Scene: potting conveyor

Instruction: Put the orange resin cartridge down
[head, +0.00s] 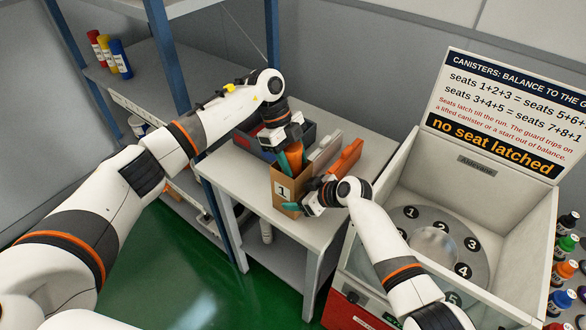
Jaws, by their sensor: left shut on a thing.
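The orange resin cartridge (294,156) is upright in my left gripper (290,148), at the top of a brown cardboard box (284,190) marked 1. Its lower end is hidden by the box's wall, so I cannot tell whether it touches the bottom. My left gripper is shut on it. My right gripper (296,206) is low beside the box's front right side, with a teal fingertip across the box's face. I cannot tell whether its jaws are open or shut, or whether it touches the box.
A dark bin (262,152) is behind the box; grey and orange upright pieces (347,158) stand to its right. The white table (238,178) has bare room at left. Right is an open machine with a numbered rotor (434,242). Colored bottles (566,245) stand far right.

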